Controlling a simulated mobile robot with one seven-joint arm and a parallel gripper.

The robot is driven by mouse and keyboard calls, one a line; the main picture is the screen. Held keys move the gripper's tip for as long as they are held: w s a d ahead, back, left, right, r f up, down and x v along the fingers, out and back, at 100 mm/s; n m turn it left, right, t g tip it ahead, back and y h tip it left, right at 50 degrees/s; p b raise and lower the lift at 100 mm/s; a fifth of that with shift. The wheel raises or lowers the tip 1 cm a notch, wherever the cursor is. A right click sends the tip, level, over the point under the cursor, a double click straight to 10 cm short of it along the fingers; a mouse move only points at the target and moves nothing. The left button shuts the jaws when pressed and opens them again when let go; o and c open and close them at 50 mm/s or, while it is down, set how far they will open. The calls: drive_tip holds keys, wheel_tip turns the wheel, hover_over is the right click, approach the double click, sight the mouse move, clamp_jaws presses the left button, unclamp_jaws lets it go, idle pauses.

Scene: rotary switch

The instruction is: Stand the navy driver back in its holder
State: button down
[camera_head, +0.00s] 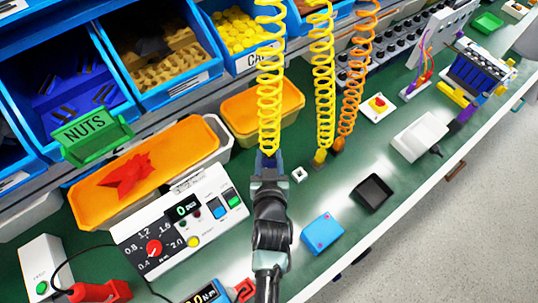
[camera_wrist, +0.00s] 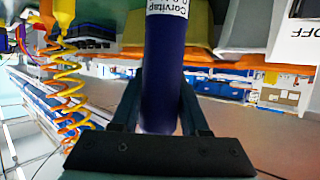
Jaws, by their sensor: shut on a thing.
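The navy driver (camera_wrist: 162,70) is a dark blue cylinder with a white label, upright between my fingers in the wrist view. My gripper (camera_wrist: 160,110) is shut on it. In the head view my gripper (camera_head: 268,165) is over the green bench, below a yellow coiled cord (camera_head: 269,80), and covers most of the driver.
Two more coiled cords, yellow (camera_head: 320,80) and orange (camera_head: 358,75), hang to the right. A white control box (camera_head: 180,222) stands left of my arm. A blue box (camera_head: 322,233) and a black tray (camera_head: 372,193) lie to the right. Orange-topped bins (camera_head: 145,170) stand behind.

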drive_tip(key=shift+r, duration=0.1)
drive_tip(key=shift+f, duration=0.2)
drive_tip(key=shift+f+b, duration=0.2)
drive_tip(key=shift+b, duration=0.15)
idle(0.3)
drive_tip(key=shift+c, duration=2.2)
unclamp_jaws()
drive_tip(key=shift+o, duration=0.6)
drive_tip(key=shift+f, duration=0.15)
drive_tip(key=b+v, duration=0.1)
drive_tip(key=v, duration=1.2)
